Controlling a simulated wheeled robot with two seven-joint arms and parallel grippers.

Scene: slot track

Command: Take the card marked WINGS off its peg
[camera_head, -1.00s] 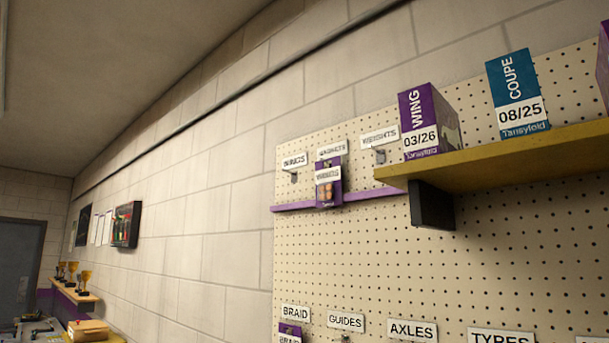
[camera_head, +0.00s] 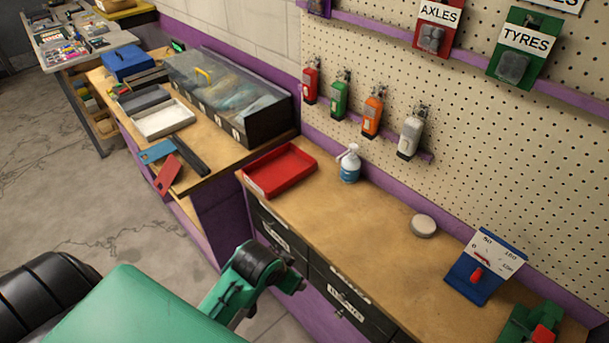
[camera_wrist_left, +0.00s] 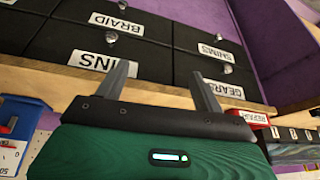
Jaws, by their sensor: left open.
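No card marked WINGS shows in either view now; the upper pegboard row is out of the head view. My right gripper is not in view.
A green object with a red part (camera_head: 535,325) is cut off at lower right.

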